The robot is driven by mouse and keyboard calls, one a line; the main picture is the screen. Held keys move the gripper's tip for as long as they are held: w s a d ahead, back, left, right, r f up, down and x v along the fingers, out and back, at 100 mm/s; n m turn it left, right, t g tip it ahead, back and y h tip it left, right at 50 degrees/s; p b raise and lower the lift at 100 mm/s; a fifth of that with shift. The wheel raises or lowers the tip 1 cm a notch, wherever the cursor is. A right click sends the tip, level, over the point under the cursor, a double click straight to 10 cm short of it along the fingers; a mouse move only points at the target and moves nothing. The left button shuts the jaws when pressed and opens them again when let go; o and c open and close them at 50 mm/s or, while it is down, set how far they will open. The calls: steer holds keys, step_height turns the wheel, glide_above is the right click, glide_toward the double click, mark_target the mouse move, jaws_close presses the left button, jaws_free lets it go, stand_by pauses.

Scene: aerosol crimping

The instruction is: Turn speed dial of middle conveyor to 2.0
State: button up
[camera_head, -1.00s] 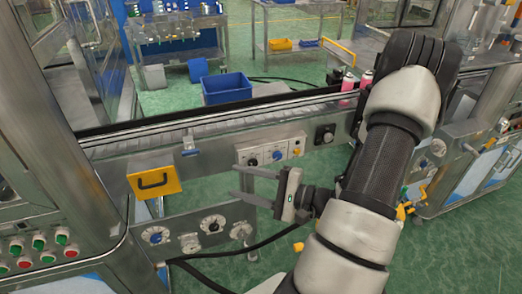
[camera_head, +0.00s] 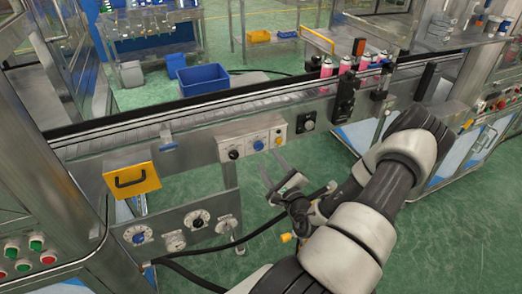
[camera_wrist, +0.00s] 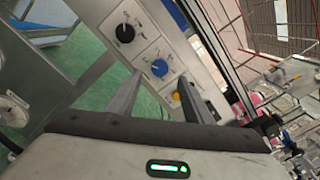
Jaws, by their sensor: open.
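A light control box (camera_head: 246,152) on the conveyor's front has a black knob (camera_head: 234,154), a blue dial (camera_head: 258,145) and a yellow button (camera_head: 278,140). In the wrist view the black knob (camera_wrist: 125,33), blue dial (camera_wrist: 160,67) and yellow button (camera_wrist: 176,96) also show. Scale marks surround the blue dial, but its reading is too small to tell. My gripper (camera_head: 273,167) is open and empty, below and in front of the box. In the wrist view the blue dial appears between the fingertips (camera_wrist: 160,76), apart from them.
A lower panel with a blue dial (camera_head: 138,238) and a black dial (camera_head: 199,222) is left of my gripper. Another black knob (camera_head: 308,125) is right of the box. Pink cans (camera_head: 327,67) stand on the conveyor.

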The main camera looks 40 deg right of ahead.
mark_target(260, 147)
steer(key=x, duration=0.7)
steer(key=shift+w, duration=0.25)
steer(key=c, duration=1.1)
steer(key=shift+o, duration=0.2)
steer(key=shift+r+m, duration=0.1)
steer(key=shift+m, duration=0.2)
steer(key=shift+m+p, duration=0.6)
steer(key=shift+p, duration=0.15)
steer(key=m+p, duration=0.2)
steer(key=m, duration=0.1)
steer(key=m+p, duration=0.2)
steer(key=m, duration=0.4)
steer(key=shift+d+m, duration=0.1)
steer(key=shift+m, duration=0.3)
